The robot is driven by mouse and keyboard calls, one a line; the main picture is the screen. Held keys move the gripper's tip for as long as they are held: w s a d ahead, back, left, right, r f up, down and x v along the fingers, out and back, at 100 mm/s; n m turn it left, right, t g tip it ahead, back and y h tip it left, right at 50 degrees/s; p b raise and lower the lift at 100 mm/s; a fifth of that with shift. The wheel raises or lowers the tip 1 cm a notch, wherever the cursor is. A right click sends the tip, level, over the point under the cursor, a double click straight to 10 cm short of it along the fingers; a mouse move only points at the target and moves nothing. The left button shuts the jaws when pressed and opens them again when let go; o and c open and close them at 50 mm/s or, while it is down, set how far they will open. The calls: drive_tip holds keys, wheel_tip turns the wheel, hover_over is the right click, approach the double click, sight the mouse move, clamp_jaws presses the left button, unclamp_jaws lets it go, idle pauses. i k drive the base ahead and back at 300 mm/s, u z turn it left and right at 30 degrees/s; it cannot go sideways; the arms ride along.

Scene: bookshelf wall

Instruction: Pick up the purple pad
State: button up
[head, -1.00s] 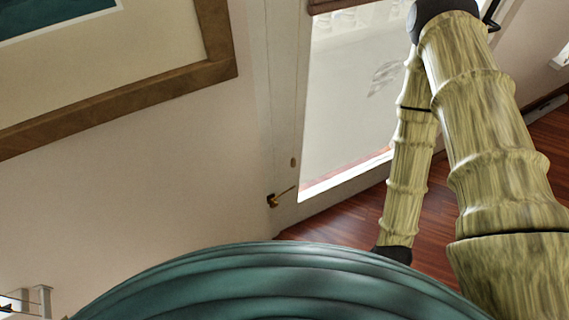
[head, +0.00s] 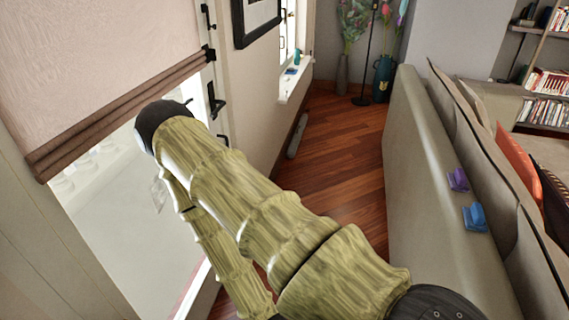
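A small purple pad (head: 458,180) lies on the top of the sofa's back (head: 425,150), on the right side of the head view. A similar blue pad (head: 474,217) lies nearer to me on the same ledge, close to the purple one. My bamboo-patterned arm crosses the left and middle of the view, bent at a dark joint, well left of the pads. My gripper is not in view; the far part of the arm runs out at the bottom edge.
A glazed door (head: 130,220) with a brown blind (head: 120,110) stands close on the left. Vases (head: 384,78) stand at the far end. Orange and dark cushions (head: 513,160) lean on the sofa.

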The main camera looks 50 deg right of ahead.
sight(458, 180)
drive_tip(key=z, duration=1.05)
drive_tip(key=i, duration=1.45)
drive_tip(key=u, duration=0.35)
